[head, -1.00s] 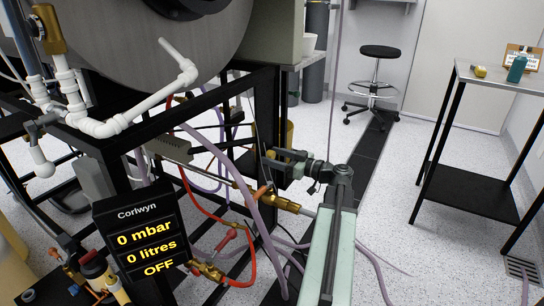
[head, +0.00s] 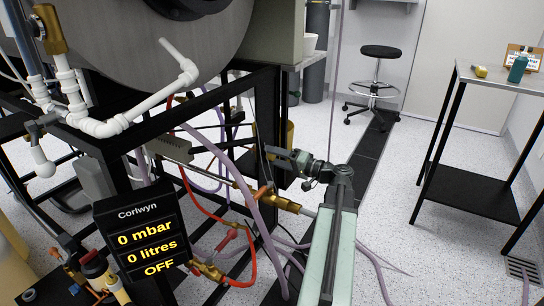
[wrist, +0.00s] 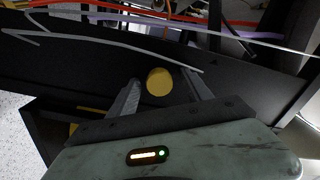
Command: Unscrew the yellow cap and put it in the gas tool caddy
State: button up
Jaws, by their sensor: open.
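The yellow cap (wrist: 159,81) shows as a round face in the wrist view, between the two fingers of my gripper (wrist: 163,88). The fingers are spread, with a gap visible on each side of the cap. Its depth relative to the fingertips is hard to judge. In the head view my gripper (head: 276,155) is beside the black frame, and I cannot make out the cap there. A tan box-like holder with a label (head: 535,51) stands on the side table at the right; I cannot tell for sure that it is the gas tool caddy.
The side table (head: 505,79) also bears a teal object (head: 517,69) and a small yellow object (head: 480,71). A black frame (head: 265,110), a red hose (head: 253,262) and purple hoses surround my arm. A display (head: 146,240) reads OFF. Floor before the stool (head: 377,85) is clear.

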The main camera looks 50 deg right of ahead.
jog(key=m, duration=0.9)
grip_shut()
dwell(1.2)
